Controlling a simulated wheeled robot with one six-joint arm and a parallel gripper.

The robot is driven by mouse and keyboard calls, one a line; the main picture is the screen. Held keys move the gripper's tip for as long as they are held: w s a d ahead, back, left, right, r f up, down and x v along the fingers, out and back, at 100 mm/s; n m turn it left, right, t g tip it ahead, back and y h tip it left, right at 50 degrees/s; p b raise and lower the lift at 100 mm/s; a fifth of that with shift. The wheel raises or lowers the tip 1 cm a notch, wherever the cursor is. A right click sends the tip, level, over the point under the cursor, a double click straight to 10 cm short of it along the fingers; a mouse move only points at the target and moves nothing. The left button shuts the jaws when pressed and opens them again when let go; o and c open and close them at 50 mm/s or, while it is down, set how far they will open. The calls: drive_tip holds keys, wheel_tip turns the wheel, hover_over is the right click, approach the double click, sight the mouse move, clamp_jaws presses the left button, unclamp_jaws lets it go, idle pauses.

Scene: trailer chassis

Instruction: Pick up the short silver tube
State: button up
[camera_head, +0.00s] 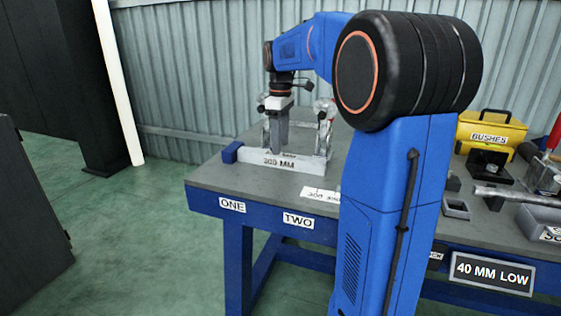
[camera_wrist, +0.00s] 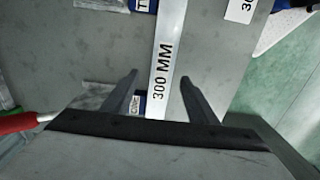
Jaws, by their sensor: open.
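A silver square-section bar or tube (camera_head: 285,163) marked "300 MM" lies on the left end of the grey bench. In the wrist view, the silver bar (camera_wrist: 168,55) runs upright in the picture, between my finger lines. My gripper (camera_head: 279,148) points down over it in the head view. In the wrist view my gripper (camera_wrist: 158,78) is open, with one finger to each side of the bar. I cannot tell whether the fingers touch it or how high the tips are. The gripper body hides the bar's near end in the wrist view.
A blue block (camera_head: 231,152) sits at the bar's left end. Clear-looking fixtures stand behind the bar. A white label plate (camera_head: 320,195) lies in front. A yellow "BUSHES" bin (camera_head: 490,132) and a round silver rod (camera_head: 505,194) are at the right.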

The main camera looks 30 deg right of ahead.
sight(281, 155)
drive_tip(key=shift+s+a+f, duration=0.1)
drive_tip(key=shift+f, duration=2.55)
clamp_jaws()
